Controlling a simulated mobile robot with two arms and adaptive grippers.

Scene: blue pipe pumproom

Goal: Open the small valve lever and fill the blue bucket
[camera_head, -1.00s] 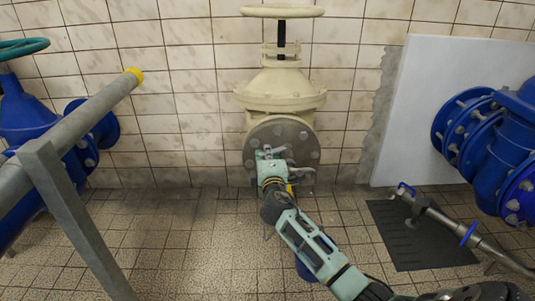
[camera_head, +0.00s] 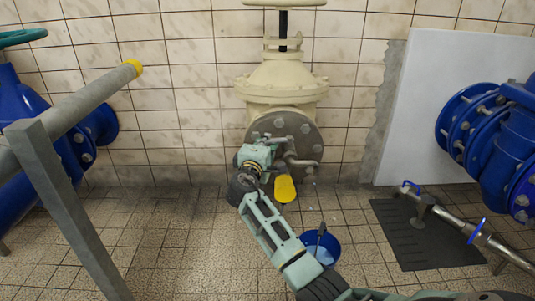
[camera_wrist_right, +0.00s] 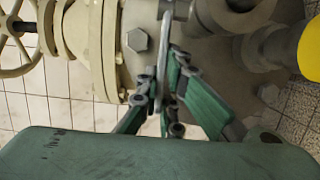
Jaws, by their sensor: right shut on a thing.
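The blue bucket (camera_head: 335,242) stands on the tiled floor below the cream valve, partly hidden by my right arm. Its inside looks pale blue; I cannot tell whether that is water. A thin dark stick-like thing shows over its rim. My right gripper (camera_head: 262,150) is at the grey round flange, left of the small metal pipe fittings. In the right wrist view, its fingers (camera_wrist_right: 163,95) are shut on a thin grey metal lever (camera_wrist_right: 164,45). A yellow-ended part (camera_head: 285,189) hangs just right of the gripper. My left gripper is not in view.
The cream valve (camera_head: 282,90) stands against the tiled wall. Blue pipework (camera_head: 495,135) is at the right, above a dark mat (camera_head: 410,245) with a metal pipe. A grey rail with a yellow cap (camera_head: 130,68) crosses the left. The middle-left floor is clear.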

